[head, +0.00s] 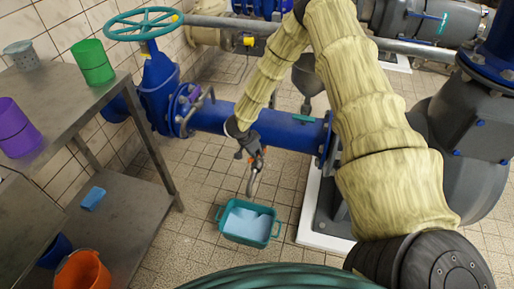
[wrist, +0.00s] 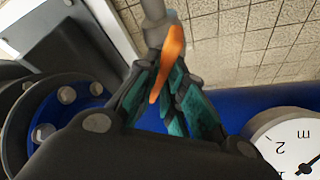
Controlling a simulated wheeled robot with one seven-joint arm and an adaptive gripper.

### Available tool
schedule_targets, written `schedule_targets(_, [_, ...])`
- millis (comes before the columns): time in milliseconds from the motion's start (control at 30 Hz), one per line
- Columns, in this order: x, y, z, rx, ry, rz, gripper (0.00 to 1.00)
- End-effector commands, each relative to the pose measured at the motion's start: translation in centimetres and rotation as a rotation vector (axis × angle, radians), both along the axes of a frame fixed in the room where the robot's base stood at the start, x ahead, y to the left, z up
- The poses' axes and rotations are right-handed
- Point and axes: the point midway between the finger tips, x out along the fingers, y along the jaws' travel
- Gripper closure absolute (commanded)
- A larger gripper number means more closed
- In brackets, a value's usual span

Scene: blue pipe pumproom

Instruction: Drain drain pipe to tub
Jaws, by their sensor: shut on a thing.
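The blue drain pipe (head: 225,119) runs horizontally in the middle of the head view. A grey curved spout (head: 252,182) hangs below it, with an orange valve handle (wrist: 172,60) above the spout. My gripper (head: 256,157) is at the handle, and in the wrist view my gripper (wrist: 175,85) has its teal-padded fingers shut on the orange handle. The green tub (head: 273,231) stands on the floor under the spout, with light-blue content inside. I cannot tell whether water is flowing from the spout.
A metal table (head: 100,93) at the left bears purple, green and grey cups. An orange bucket (head: 83,272) and a blue sponge (head: 92,198) are on its lower shelf. A dark pump (head: 455,125) stands right. A gauge (wrist: 290,143) is near my gripper. A green hose (head: 275,278) lies in front.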

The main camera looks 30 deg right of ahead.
Motion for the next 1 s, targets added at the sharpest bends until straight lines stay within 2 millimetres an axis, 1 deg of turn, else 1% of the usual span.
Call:
schedule_targets(33, [-0.03,0.03,0.50,0.001,0.002,-0.039,1.00])
schedule_targets(67, [0.02,0.02,0.50,0.001,0.001,-0.064,1.00])
schedule_targets(700, [0.31,-0.12,0.03,0.001,0.001,-0.663,1.00])
schedule_targets(1000, [0.47,-0.20,0.00,0.001,0.000,-0.876,1.00])
